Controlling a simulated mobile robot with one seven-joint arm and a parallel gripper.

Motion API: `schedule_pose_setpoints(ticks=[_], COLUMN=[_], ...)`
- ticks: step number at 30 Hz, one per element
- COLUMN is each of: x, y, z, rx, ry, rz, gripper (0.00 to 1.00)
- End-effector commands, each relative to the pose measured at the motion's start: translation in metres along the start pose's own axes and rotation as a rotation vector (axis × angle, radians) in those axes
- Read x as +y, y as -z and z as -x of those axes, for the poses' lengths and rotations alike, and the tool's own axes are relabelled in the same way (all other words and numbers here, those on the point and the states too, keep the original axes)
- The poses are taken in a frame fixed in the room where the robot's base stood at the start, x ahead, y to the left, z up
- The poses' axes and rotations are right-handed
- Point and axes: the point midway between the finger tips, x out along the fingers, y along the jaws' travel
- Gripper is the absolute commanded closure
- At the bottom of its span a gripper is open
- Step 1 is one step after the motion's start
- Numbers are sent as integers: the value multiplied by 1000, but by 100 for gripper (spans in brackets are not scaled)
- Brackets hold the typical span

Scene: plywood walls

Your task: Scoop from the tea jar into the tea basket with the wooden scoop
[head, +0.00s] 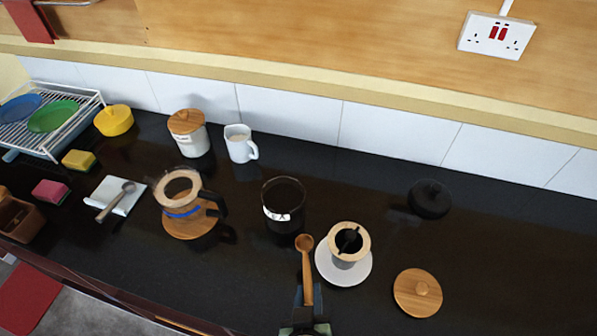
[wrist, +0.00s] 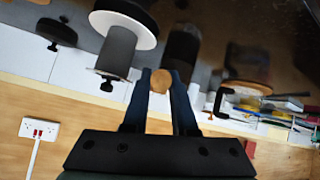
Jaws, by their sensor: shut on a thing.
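The wooden scoop (head: 306,262) is held by its handle in my gripper (head: 304,322). Its bowl points away, near the front right of the tea jar; I cannot tell whether the bowl holds anything. The round handle end (wrist: 160,80) shows between the fingers in the wrist view. The tea jar (head: 283,228) is dark clear glass, upright and open, with a white label. To its right stands what looks like the tea basket (head: 338,256), a grey cylinder with a wooden rim and a black piece across its dark opening. It stands on a white saucer (head: 344,280).
A round wooden lid (head: 417,294) lies front right, a black lid (head: 430,199) behind it. A glass pot (head: 178,208) on a wooden board, a white canister (head: 193,141), a mug (head: 239,148) and a dish rack (head: 62,128) are to the left. The far right counter is clear.

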Motion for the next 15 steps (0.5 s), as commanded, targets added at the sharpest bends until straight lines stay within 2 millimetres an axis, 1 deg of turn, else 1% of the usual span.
schedule_pose_setpoints(ticks=[1,3,15], x=[-1,-2,-1], y=[-5,-6,-3], z=[-4,-5,-4], rx=[1,1,-1], ry=[0,0,9], rz=[0,0,7], gripper=[100,100,100])
